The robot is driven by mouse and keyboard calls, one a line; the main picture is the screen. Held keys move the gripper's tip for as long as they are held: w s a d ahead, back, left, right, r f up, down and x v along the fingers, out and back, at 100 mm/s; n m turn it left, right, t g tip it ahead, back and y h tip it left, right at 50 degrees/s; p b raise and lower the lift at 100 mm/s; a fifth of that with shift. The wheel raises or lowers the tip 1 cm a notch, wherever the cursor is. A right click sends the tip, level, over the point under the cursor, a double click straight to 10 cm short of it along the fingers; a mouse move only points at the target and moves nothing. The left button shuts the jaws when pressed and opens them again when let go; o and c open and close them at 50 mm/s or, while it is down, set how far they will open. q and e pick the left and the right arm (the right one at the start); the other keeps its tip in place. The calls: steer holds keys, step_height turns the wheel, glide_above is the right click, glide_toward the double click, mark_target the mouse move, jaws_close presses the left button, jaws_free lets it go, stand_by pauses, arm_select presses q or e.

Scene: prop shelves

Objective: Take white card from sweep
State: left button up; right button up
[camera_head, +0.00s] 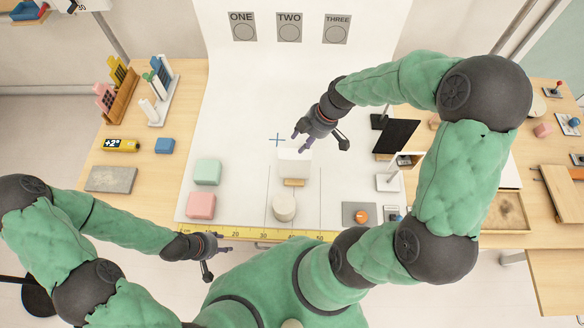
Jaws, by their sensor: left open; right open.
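A white card (294,160) stands near the middle of the white sweep (240,130), with a small wooden foot showing at its front edge. My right gripper (300,142) is open and empty, just behind the card's top edge in the picture. Its fingers point down and left, close to the card. I cannot tell whether they touch it. My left gripper (227,246) is open and empty, low in front of the table's front edge.
A green block (207,172), a pink block (201,205) and a cream cylinder (284,208) stand on the sweep. A yellow ruler (250,234) runs along its front. A black panel (397,135) stands to the right. The sweep behind the card is clear.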

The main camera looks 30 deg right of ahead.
mark_target(292, 153)
steer(key=x, duration=0.9)
steer(key=shift+f+b, duration=0.2)
steer(key=shift+b, duration=0.25)
stand_by(0.8)
jaws_close()
